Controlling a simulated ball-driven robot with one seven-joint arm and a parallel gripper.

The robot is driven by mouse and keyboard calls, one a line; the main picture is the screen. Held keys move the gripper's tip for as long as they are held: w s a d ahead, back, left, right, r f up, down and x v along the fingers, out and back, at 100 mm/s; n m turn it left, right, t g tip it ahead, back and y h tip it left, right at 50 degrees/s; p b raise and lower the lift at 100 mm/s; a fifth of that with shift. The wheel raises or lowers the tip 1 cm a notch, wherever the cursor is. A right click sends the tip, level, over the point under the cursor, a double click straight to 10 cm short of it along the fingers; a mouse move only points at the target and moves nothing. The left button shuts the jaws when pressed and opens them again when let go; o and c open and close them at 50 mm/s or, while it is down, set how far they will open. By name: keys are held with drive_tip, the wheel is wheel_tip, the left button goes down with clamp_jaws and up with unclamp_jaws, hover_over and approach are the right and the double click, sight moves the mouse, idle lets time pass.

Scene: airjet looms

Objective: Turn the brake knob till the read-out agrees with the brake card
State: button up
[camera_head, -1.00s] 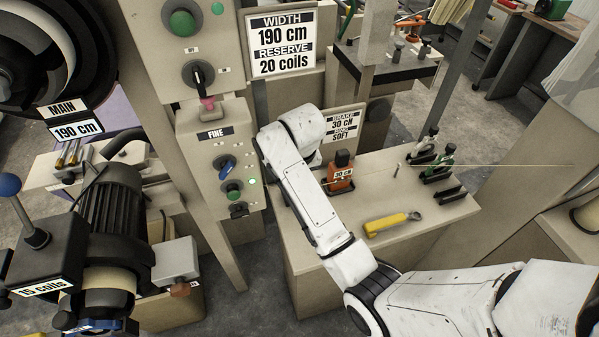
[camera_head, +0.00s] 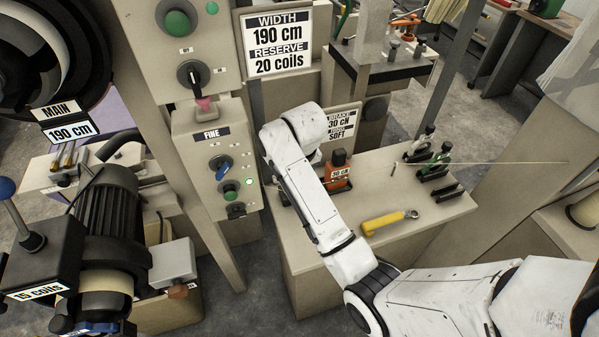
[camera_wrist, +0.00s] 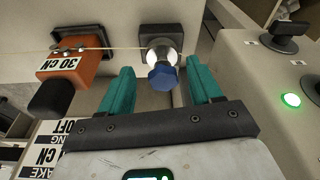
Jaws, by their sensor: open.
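The orange brake unit (camera_head: 336,184) stands on the beige bench, partly behind my arm. A black knob (camera_head: 339,157) sits on top of it. In the wrist view the unit (camera_wrist: 78,72) is at upper left, its read-out (camera_wrist: 61,64) showing 30 cN upside down, with the dark knob (camera_wrist: 50,97) beside it. The brake card (camera_head: 342,121) reads BRAKE 30 cN, RING SOFT; part of it (camera_wrist: 43,150) shows in the wrist view. My gripper (camera_wrist: 158,68) is open. A blue-capped fitting (camera_wrist: 163,77) appears between its teal fingers; contact is unclear. The head view hides my fingers behind the arm.
A thread runs past the brake unit to the blue-capped fitting. The beige FINE control box (camera_head: 212,160) stands close by on the left.

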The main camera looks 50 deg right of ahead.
drive_tip(key=w+v, duration=0.1)
drive_tip(key=v, duration=0.5)
drive_tip(key=shift+d, duration=0.2)
drive_tip(key=shift+w+r, duration=0.15)
drive_tip(key=shift+w, duration=0.05)
